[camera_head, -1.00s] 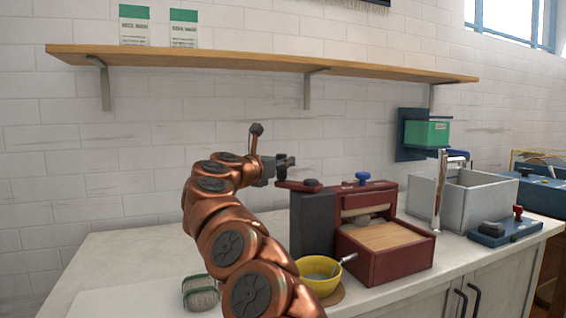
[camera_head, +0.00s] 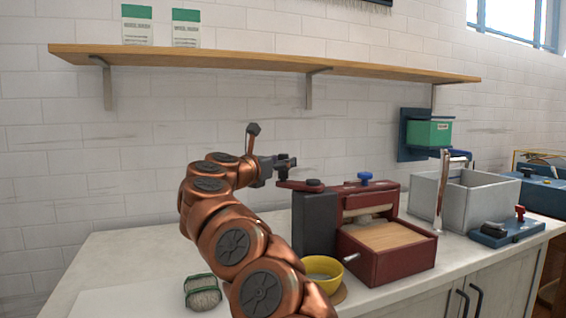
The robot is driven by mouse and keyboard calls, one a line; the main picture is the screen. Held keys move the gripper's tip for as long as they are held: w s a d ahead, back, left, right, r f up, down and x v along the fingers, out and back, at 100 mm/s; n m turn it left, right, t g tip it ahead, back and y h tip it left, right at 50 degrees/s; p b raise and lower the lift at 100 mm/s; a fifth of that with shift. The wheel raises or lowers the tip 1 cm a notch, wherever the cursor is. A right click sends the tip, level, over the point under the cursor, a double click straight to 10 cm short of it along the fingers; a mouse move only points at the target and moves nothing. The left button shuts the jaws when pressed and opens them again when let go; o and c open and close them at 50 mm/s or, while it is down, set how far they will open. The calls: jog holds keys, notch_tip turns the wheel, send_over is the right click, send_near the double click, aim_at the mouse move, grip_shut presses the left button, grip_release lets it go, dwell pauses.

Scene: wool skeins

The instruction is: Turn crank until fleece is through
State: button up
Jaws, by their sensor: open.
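The dark red machine (camera_head: 388,266) stands on the counter with a dark grey housing (camera_head: 314,224) on its left side. Its red crank arm (camera_head: 298,186) lies across the top of that housing, with a dark round piece on it. My gripper (camera_head: 287,164) is open just above the crank arm's left end. I cannot tell whether it touches the crank. A pale roller (camera_head: 368,212) shows in the machine's opening, above a bare-looking wooden tray (camera_head: 388,236). I see no clear lump of fleece there.
A yellow bowl (camera_head: 324,282) sits before the machine. A green-banded skein (camera_head: 202,292) lies left of my arm. A grey sink-like box (camera_head: 468,208) and a blue tool with a red knob (camera_head: 506,232) stand right. A wooden shelf (camera_head: 250,60) hangs above.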

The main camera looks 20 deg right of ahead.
jog(key=v, duration=1)
jog(key=shift+s+a, duration=0.15)
jog(key=shift+a, duration=0.05)
jog(key=shift+r, duration=0.15)
